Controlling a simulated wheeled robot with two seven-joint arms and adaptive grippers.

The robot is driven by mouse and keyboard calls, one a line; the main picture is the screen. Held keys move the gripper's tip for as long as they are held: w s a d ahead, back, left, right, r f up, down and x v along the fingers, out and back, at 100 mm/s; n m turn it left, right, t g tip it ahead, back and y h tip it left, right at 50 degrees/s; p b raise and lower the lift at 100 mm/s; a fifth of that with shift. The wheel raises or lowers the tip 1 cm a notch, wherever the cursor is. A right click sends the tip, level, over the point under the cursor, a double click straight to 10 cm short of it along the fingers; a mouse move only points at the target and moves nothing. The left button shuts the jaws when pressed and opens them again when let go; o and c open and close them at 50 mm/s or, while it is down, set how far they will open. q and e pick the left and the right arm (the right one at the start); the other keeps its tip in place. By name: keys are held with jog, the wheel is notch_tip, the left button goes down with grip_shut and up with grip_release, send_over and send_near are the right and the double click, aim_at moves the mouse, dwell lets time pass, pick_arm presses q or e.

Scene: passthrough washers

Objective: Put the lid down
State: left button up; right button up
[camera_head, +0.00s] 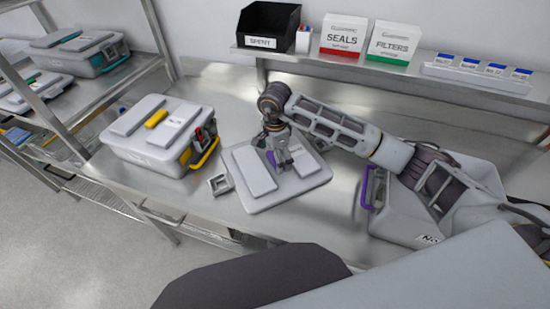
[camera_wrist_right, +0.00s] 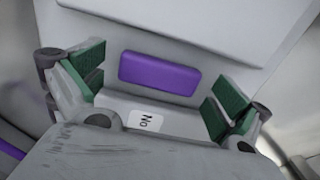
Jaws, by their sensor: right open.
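A light grey lid (camera_head: 252,172) lies flat on the steel bench in the head view, near the bench's front edge. My right gripper (camera_head: 277,163) is over the lid's middle, pointing down. In the right wrist view the gripper (camera_wrist_right: 157,92) has its green-padded fingers spread, one on each side of the lid's purple handle (camera_wrist_right: 160,73), apart from it. A white label (camera_wrist_right: 145,121) shows below the handle. An open grey bin with a purple latch (camera_head: 400,208) stands at the right, partly hidden by my arm. My left gripper is not in view.
A closed grey case (camera_head: 150,150) with a yellow handle stands left of the lid. A small square grey part (camera_head: 220,184) lies between them. A shelf behind holds a black SPENT bin (camera_head: 268,26), a SEALS box (camera_head: 343,37) and a FILTERS box (camera_head: 393,43).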

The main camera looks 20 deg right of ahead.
notch_tip(320, 180, up, 11)
jog(key=shift+b, duration=0.45)
dwell(0.9)
